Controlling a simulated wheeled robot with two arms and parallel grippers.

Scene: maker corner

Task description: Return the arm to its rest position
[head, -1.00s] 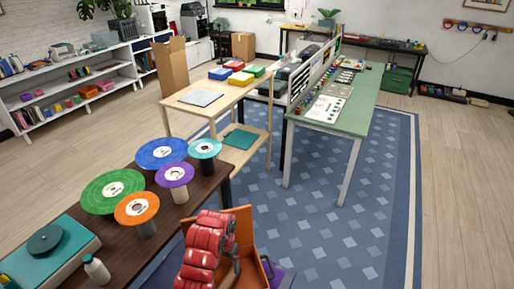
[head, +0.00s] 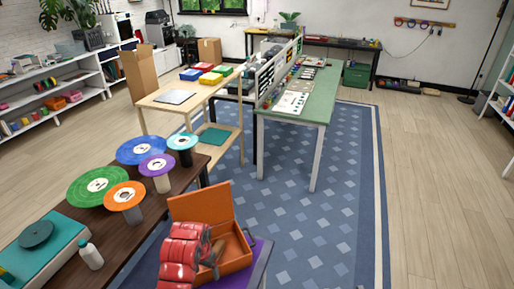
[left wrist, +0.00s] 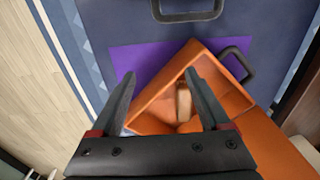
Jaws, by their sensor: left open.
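My left gripper (head: 214,256) is at the end of the red arm, at the bottom of the head view beside and over the left part of an open orange box (head: 238,262). The box's lid (head: 202,207) stands up at its back. In the left wrist view my left gripper (left wrist: 158,76) is open, its two dark fingers spread apart with nothing between them. The orange box (left wrist: 232,92) lies beyond the fingers, with a tan piece (left wrist: 183,103) inside. My right gripper is not in view.
The box rests on a purple surface (head: 262,252). A dark table (head: 182,178) at the left holds coloured discs on stands, a teal case (head: 50,250) and a white bottle (head: 90,256). A green-topped table (head: 318,98) stands farther back. The floor at the right is clear.

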